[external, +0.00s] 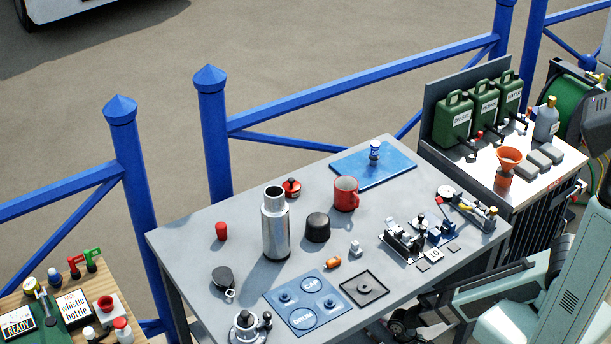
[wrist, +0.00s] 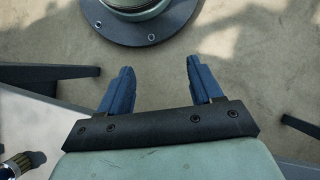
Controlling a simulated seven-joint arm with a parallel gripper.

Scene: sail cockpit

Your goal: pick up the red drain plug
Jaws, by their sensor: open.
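A small red plug-like piece (external: 221,231) stands upright on the left part of the grey table (external: 190,248); it looks like the drain plug. A second red piece, round and low with a dark top (external: 291,187), sits behind the steel flask, so I cannot be fully sure which is meant. My gripper (wrist: 158,78) shows in the wrist view with its two blue fingers apart and nothing between them. It points at bare floor, and neither red piece shows in that view. In the external view my arm is at the lower right, well away from both.
A tall steel flask (external: 275,228), a black cup (external: 317,228) and a red mug (external: 346,194) stand mid-table. A blue panel (external: 292,301) and a square black tray (external: 364,289) lie near the front. Clear tabletop surrounds the upright red piece. Blue railings run behind.

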